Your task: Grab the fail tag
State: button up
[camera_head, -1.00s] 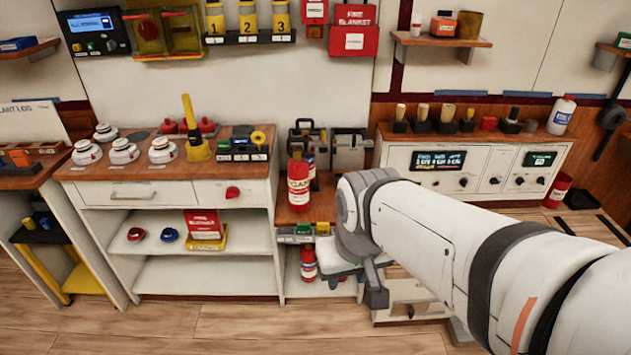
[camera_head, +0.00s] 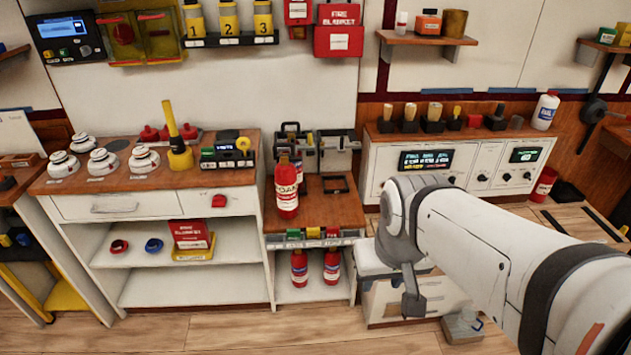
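Small green, red and yellow tag-like pieces stand in a row of small holders at the front edge of the low wooden counter, below the red extinguisher.
A red extinguisher (camera_head: 287,188) stands on the low counter (camera_head: 327,207) behind the row. Two more extinguishers (camera_head: 299,268) stand on the shelf below. A white cabinet with displays (camera_head: 463,163) is behind my arm. The floor in front is mostly clear.

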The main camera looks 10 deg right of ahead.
aim_at(333, 231)
jog(key=u, duration=0.05)
jog(key=i, duration=0.95)
jog(key=z, duration=0.1)
